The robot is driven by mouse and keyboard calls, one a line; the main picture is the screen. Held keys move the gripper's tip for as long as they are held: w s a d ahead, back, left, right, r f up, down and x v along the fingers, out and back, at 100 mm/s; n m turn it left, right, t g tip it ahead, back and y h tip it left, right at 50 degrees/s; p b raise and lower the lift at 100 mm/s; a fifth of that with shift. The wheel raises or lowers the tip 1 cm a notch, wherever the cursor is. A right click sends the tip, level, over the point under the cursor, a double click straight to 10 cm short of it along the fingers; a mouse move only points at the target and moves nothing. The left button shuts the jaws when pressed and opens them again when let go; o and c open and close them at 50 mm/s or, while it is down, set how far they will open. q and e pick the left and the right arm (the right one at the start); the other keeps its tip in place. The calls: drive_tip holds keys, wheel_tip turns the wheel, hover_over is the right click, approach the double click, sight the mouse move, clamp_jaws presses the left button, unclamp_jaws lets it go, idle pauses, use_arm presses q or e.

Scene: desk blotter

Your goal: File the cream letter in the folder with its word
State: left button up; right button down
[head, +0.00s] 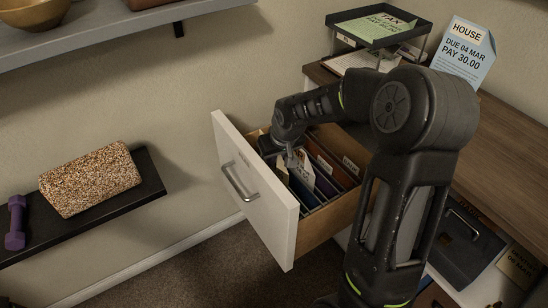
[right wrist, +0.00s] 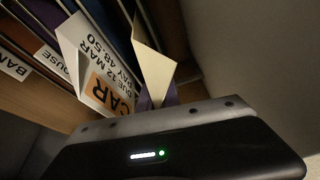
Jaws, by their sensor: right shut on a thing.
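The cream letter (head: 301,171) is in the open drawer (head: 262,195), among the folders. In the right wrist view the letter (right wrist: 96,65) reads CAR, DUE 12 MAR, PAY 48.50, and appears bent or folded, with a cream panel (right wrist: 154,72) beside it. My right gripper (head: 291,157) is shut on the letter, just behind the drawer front. Folders (head: 335,172) with white label tabs stand in a row; a HOUSE tab (right wrist: 50,60) and a partly cut-off BANK tab (right wrist: 14,67) show. The folder around the letter's lower edge is hidden. My left gripper is not in view.
A black tray (head: 425,36) holds a green TAX letter (head: 375,28). A shelf (head: 75,225) at left holds a speckled block (head: 91,180) and purple dumbbell (head: 15,222). Floor before the drawer is clear.

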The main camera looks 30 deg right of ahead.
drive_tip(key=shift+s+f+b, duration=0.1)
drive_tip(key=shift+f+b, duration=0.35)
drive_tip(key=shift+f, duration=0.25)
drive_tip(key=c, duration=1.5)
unclamp_jaws()
drive_tip(key=shift+s+f, duration=0.1)
drive_tip(key=shift+f, duration=0.05)
drive_tip(key=v, duration=0.2)
drive_tip(key=p+v, duration=0.1)
drive_tip(key=v, duration=0.1)
drive_tip(key=p+v, duration=0.1)
drive_tip(key=v, duration=0.2)
drive_tip(key=shift+w, duration=0.25)
drive_tip(key=shift+s+a+r, duration=0.1)
drive_tip(key=shift+s+r, duration=0.1)
drive_tip(key=shift+r, duration=0.5)
